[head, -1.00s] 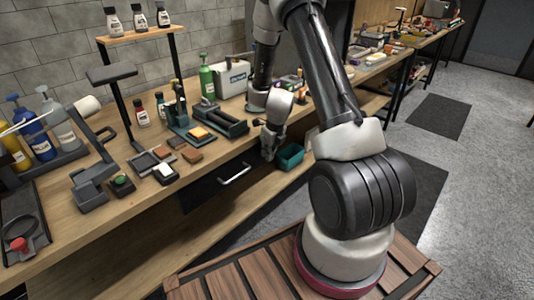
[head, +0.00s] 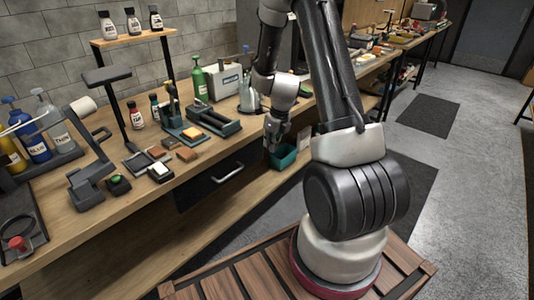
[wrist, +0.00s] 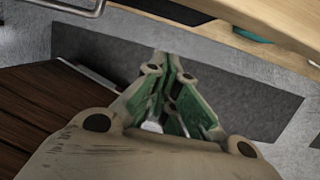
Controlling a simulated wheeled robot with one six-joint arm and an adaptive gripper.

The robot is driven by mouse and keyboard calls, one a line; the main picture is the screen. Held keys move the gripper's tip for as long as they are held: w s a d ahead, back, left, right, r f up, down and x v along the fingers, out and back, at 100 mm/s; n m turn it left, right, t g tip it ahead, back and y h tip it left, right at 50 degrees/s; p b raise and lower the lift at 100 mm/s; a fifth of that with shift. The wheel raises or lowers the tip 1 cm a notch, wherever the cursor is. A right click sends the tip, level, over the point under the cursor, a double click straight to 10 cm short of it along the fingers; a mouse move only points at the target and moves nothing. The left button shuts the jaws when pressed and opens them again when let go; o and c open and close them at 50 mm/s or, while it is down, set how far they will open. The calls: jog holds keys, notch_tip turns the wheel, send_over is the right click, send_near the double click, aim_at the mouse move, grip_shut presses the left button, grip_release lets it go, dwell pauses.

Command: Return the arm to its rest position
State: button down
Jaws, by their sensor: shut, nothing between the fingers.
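My arm bends up from its base at the right of the head view, and its forearm hangs down beside the workbench (head: 120,222). My gripper (head: 269,149) points downward at the bench's front edge, left of a teal bin (head: 285,161). In the wrist view, my gripper (wrist: 166,62) shows green inner finger pads. Its fingers come together toward the tips, with nothing held between them. A grey floor and a dark mat (wrist: 270,108) lie beyond the fingers.
The bench carries spray bottles (head: 32,138), a grey stand, brushes and small blocks. A drawer handle (head: 228,173) sticks out of the bench front. A green bottle (head: 198,76) stands farther back. Open floor (head: 470,190) lies at the right.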

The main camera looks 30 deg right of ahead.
jog(key=shift+v, duration=1.6)
